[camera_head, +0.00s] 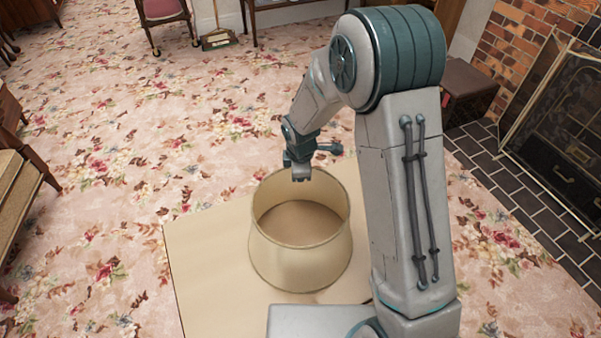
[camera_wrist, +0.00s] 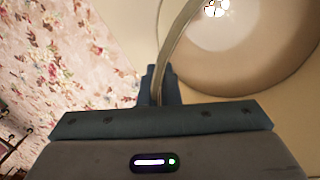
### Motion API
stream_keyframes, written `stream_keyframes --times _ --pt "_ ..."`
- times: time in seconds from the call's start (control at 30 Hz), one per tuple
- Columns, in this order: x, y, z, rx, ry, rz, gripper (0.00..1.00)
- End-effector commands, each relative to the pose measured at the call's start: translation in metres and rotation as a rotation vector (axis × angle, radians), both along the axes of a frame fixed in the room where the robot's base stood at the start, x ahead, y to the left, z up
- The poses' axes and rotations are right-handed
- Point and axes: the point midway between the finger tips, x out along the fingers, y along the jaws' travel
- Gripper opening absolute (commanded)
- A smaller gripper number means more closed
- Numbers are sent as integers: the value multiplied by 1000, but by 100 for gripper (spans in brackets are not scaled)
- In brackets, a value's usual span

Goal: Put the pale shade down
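The pale shade (camera_head: 300,262) is a wide, cream, open-topped drum with a thin darker rim. It is upright on or just above a cream flat surface (camera_head: 212,275); I cannot tell whether its bottom edge touches. My gripper (camera_head: 301,177) is at the shade's far rim, pointing down. In the wrist view the shade (camera_wrist: 240,82) fills the upper right, and its rim runs between the two close fingers of my gripper (camera_wrist: 160,86). The fingers look shut on the rim. My arm stands to the right of the shade and hides part of the surface.
Flowered carpet (camera_head: 110,180) surrounds the cream surface, with much free floor to the left and back. A fireplace screen (camera_head: 565,120) and dark hearth tiles (camera_head: 500,185) are at the right. Wooden furniture (camera_head: 15,185) stands at the left edge. A pink chair (camera_head: 163,12) is at the back.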

Motion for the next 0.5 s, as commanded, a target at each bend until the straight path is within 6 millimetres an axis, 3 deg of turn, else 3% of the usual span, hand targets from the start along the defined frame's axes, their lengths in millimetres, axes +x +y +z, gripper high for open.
stream_keyframes --times 0.03,0.1,0.37,0.5 --pt "0 0 -1 0 0 0 11" --pt "0 0 -1 0 0 0 25" --pt "0 0 0 0 0 0 25" --pt "0 0 10 1 -2 -1 25"
